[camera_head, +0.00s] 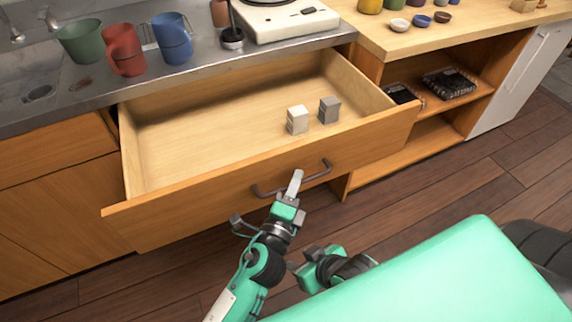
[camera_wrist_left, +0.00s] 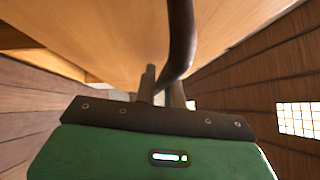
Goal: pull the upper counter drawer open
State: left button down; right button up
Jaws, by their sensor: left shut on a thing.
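The upper counter drawer (camera_head: 200,202) is pulled well out from under the counter, and its inside shows. Its dark bar handle (camera_head: 318,173) is on the front panel. My left gripper (camera_head: 295,183) is at the handle, shut on it. In the left wrist view the handle (camera_wrist_left: 181,40) runs down to the fingers (camera_wrist_left: 160,88), against the wooden drawer front (camera_wrist_left: 100,35). My right gripper (camera_head: 310,262) is lower, apart from the drawer; its fingers are too small and partly hidden to read.
A white block (camera_head: 297,120) and a grey block (camera_head: 330,109) stand in the drawer. Green, red and blue cups (camera_head: 173,40) stand on the counter above. Open shelves (camera_head: 440,98) are at the right. The wooden floor (camera_head: 440,190) is clear there.

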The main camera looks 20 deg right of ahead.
pick_arm(q)
jog(key=shift+s, duration=0.85)
pick_arm(e)
jog(key=shift+d, duration=0.1)
pick_arm(q)
jog(key=c, duration=1.5)
grip_release()
